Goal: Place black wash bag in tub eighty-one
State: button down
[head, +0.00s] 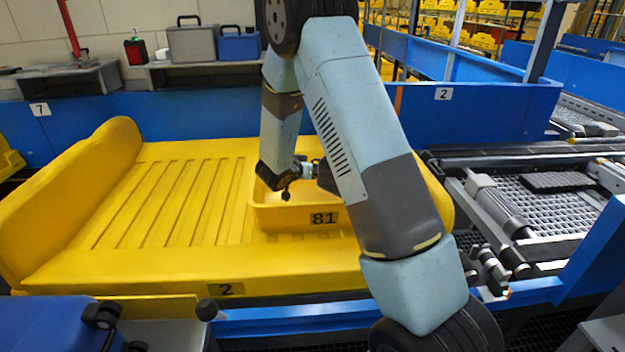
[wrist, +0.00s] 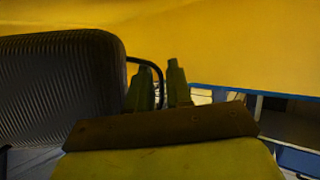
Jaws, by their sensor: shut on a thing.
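Yellow tub eighty-one (head: 327,219) sits at the right end of the large yellow tray (head: 110,262) in the head view, its number facing me. My forearm hides its right side. In the wrist view the black wash bag (wrist: 60,85), dark and ribbed with a rounded corner, is at the left. Its thin black loop (wrist: 155,68) runs to my gripper (wrist: 161,82), whose fingers are shut on it. The bag hangs beside the fingers, with yellow behind.
A roller conveyor (head: 535,222) with a dark ribbed pad (head: 558,181) lies at the right. A blue wall (head: 200,138) runs behind the tray. Grey and blue cases (head: 198,44) stand on a shelf at the back. A blue case (head: 55,325) is at the front left. The tray's left part is bare.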

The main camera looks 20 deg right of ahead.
jog(key=shift+f, duration=1.9)
jog(key=c, duration=1)
grip_release()
jog(key=shift+c, duration=0.2)
